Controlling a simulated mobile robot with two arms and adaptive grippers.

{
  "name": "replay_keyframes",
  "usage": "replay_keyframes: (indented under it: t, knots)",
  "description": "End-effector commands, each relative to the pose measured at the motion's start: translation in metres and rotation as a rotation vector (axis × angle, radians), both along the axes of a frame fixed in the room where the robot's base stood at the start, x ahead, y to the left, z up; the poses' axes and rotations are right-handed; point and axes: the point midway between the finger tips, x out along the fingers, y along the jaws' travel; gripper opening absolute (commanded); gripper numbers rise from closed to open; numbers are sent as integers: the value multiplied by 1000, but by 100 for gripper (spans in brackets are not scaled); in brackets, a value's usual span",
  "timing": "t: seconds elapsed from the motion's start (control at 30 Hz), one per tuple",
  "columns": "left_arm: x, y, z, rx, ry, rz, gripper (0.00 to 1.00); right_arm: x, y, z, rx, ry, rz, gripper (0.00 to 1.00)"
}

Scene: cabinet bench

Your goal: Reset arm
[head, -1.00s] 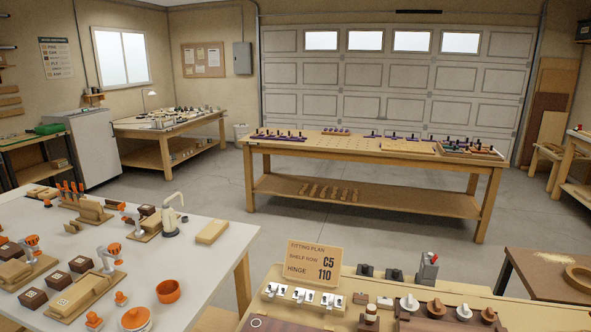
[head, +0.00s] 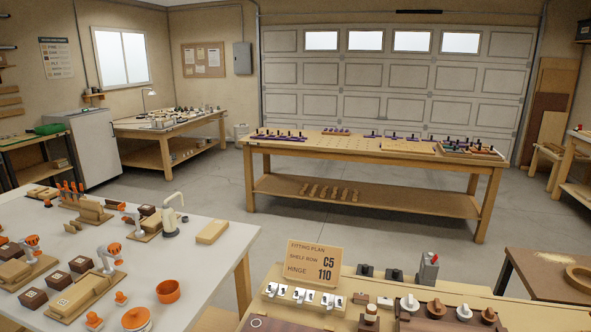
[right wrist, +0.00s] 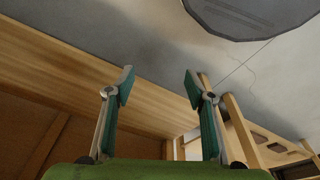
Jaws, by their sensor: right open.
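My right gripper (right wrist: 159,90) shows in the right wrist view with its two fingers spread apart. Nothing is between the fingers. A long wooden beam or bench edge (right wrist: 60,65) runs behind it, and grey floor shows beyond. I cannot tell how far the fingers are from the wood. Neither arm nor gripper shows in the head view, and my left gripper is in no view.
A bench with a fitting plan sign (head: 314,262), hinges and knobs is at the front. A white table (head: 215,262) with several clamps and blocks is at the left. A long wooden bench (head: 365,205) stands further back. Grey floor (head: 390,250) lies between them.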

Motion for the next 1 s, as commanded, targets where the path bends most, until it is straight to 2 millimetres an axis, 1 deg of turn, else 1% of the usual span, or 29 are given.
replay_keyframes:
  t: [0.03,0.1,0.17,0.2,0.3,0.4,0.5,0.6,1.0]
  knots:
    - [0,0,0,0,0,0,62,-16,-2,-24,-3,21,3,49]
    - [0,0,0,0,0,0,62,-36,-5,-52,-5,36,6,49]
    - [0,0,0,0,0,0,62,-57,-8,-74,-6,49,10,49]
    - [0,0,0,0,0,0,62,-70,-11,-87,-7,58,12,49]
    - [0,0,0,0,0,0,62,-103,-17,-113,-11,76,15,49]
    - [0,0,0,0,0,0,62,-132,-23,-129,-13,89,19,49]
    - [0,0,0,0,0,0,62,-150,-26,-138,-14,96,22,49]
    - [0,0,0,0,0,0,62,-160,-28,-141,-15,100,23,49]
    - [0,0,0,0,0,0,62,-162,-29,-142,-15,100,23,49]
